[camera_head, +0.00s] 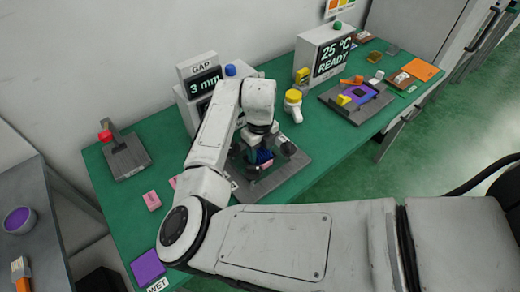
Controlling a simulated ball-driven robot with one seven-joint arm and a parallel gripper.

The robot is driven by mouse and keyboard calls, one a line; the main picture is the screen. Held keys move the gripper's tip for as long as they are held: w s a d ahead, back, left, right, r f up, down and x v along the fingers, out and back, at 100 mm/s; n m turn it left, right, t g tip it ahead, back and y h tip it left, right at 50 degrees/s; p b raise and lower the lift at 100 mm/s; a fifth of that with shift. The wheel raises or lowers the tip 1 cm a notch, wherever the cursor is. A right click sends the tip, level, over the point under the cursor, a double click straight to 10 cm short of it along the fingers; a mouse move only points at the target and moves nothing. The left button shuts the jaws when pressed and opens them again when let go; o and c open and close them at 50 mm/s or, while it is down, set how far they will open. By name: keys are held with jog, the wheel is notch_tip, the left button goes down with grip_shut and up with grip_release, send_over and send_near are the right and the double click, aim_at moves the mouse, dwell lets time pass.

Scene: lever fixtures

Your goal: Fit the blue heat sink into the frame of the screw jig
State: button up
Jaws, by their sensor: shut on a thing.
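The blue heat sink (264,155) shows as a small dark blue patch between the fingers of my gripper (262,163). My gripper points down and is shut on it, low over a grey base plate (291,178), which looks like the screw jig. A small pink piece shows just below the heat sink. My arm and fingers hide most of the jig and its frame. I cannot tell whether the heat sink touches the frame or is apart from it.
A display box reading "GAP 3 mm" (202,83) stands close behind my arm. A yellow-topped white object (293,103) is to the right. A second fixture with a purple plate (357,95) stands farther right. A red-knobbed lever fixture (125,156) and pink blocks (152,200) are left.

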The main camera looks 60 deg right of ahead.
jog(key=shift+f, duration=0.15)
jog(key=o, duration=1.1)
jog(key=shift+c, duration=0.2)
notch_tip(320, 180, up, 11)
jog(key=b, duration=0.1)
jog(key=shift+f, duration=0.15)
